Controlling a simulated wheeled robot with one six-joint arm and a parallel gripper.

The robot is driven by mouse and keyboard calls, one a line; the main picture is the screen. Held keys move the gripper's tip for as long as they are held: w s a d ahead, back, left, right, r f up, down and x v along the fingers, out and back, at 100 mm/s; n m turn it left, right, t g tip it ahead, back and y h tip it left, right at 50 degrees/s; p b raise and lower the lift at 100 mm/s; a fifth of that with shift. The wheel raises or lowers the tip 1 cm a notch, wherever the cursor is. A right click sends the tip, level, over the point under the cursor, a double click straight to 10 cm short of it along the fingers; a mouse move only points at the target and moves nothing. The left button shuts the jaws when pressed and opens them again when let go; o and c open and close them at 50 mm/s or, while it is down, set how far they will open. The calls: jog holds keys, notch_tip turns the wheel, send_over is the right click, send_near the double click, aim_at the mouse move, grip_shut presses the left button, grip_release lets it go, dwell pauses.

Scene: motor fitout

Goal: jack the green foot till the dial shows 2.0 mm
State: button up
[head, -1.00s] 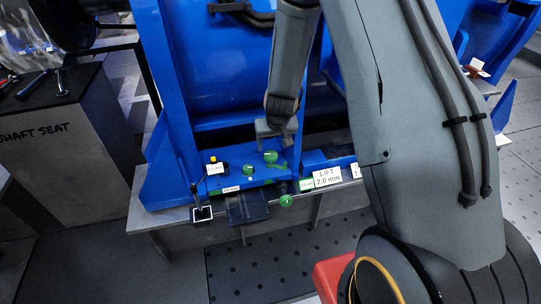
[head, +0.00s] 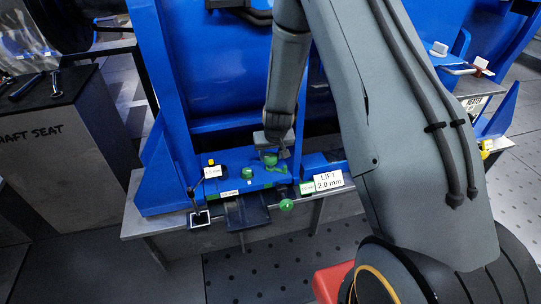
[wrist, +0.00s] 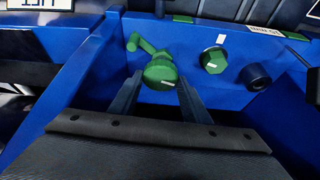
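The blue foot block (head: 225,188) has green fittings on it. A green knob with a short crank arm (head: 270,160) shows near its right end, and a green hex head (head: 247,173) sits left of it. In the wrist view the cranked knob (wrist: 160,72) lies between the fingertips of my gripper (wrist: 160,82), and the hex head (wrist: 213,60) is to the right. My gripper (head: 277,150) is open, with a finger on either side of the knob; contact is unclear. A white card (head: 328,181) reads LIFT 2.0 mm. I cannot make out a dial reading.
Another green knob (head: 286,205) sticks out at the front edge. A black lever (head: 194,198) stands at the left on a white-framed square. Blue frame walls (head: 165,100) rise behind and left. A grey shaft seat stand (head: 55,150) is at far left.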

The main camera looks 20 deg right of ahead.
jog(key=c, duration=0.4)
jog(key=shift+o, duration=0.2)
jog(key=shift+r+p, duration=0.25)
jog(key=shift+p, duration=0.85)
jog(key=p, duration=0.4)
jog(key=shift+w+a+r+m+p, duration=0.1)
jog(key=shift+w+r+m+p, duration=0.05)
jog(key=shift+w+m+p, duration=0.2)
jog(key=m+p, duration=0.1)
jog(key=p, duration=0.4)
jog(key=shift+s+h, duration=0.15)
jog(key=shift+h, duration=0.15)
jog(key=shift+a+f+m+p, duration=0.1)
jog(key=shift+f+m+p, duration=0.2)
jog(key=shift+m+p, duration=0.4)
jog(key=shift+s, duration=0.1)
jog(key=o, duration=1)
jog(key=shift+o, duration=0.2)
